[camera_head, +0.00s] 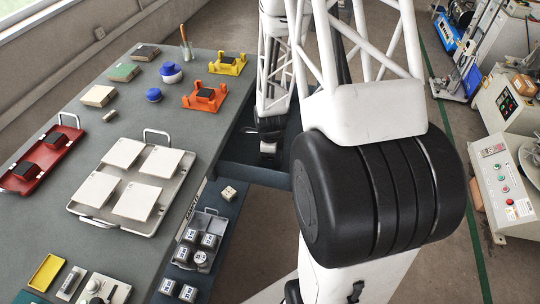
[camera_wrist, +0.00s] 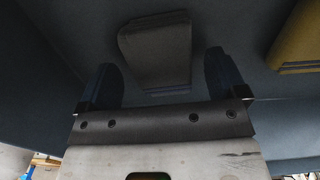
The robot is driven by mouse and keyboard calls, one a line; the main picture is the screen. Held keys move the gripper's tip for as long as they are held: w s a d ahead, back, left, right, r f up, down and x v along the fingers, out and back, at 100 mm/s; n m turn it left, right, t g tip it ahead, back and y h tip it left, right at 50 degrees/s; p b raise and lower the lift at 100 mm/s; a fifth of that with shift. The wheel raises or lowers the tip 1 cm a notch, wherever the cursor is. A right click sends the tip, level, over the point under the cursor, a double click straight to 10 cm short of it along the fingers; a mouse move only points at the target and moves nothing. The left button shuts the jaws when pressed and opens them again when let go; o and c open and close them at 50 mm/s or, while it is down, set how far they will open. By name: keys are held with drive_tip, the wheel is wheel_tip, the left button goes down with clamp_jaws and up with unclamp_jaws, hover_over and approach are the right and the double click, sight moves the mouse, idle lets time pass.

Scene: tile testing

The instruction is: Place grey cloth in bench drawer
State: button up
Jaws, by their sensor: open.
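A dark grey folded piece that looks like the grey cloth (camera_wrist: 156,50) lies flat on a dark blue surface in the wrist view. My gripper (camera_wrist: 162,82) is open, with one finger to the left of the cloth's near end and one to the right. Gaps show between the cloth and both fingers. In the head view my gripper (camera_head: 268,150) is low beside the bench's right edge, over a dark blue recess that looks like the open bench drawer (camera_head: 240,152). The cloth is not visible there; my arm hides part of the recess.
A yellow item (camera_wrist: 296,42) lies right of the cloth. The bench (camera_head: 75,125) holds a metal tray (camera_head: 125,178) of white tiles, a red tray (camera_head: 40,160), and orange (camera_head: 205,97) and yellow (camera_head: 228,65) holders. A bin (camera_head: 203,238) of weights stands below the bench edge.

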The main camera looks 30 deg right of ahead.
wheel_tip(320, 180, up, 11)
drive_tip(key=shift+r, duration=0.2)
idle(0.6)
idle(0.5)
drive_tip(key=s+a+r+n+t, duration=0.1)
drive_tip(key=s+a+r+n, duration=0.4)
drive_tip(key=r, duration=0.3)
drive_tip(key=s+a+r+n, duration=0.3)
drive_tip(key=a+r+n, duration=0.2)
drive_tip(key=r+n, duration=0.3)
drive_tip(key=s+a+r+n, duration=0.4)
drive_tip(key=s+r+n, duration=0.2)
drive_tip(key=s, duration=0.2)
drive_tip(key=s+a+r+n+t, duration=0.1)
drive_tip(key=s+a+r+n, duration=0.2)
drive_tip(key=s+r+n, duration=0.3)
drive_tip(key=shift+s+a+n+t, duration=0.3)
drive_tip(key=shift+s+a, duration=0.1)
drive_tip(key=shift+s, duration=0.5)
drive_tip(key=shift+c, duration=0.3)
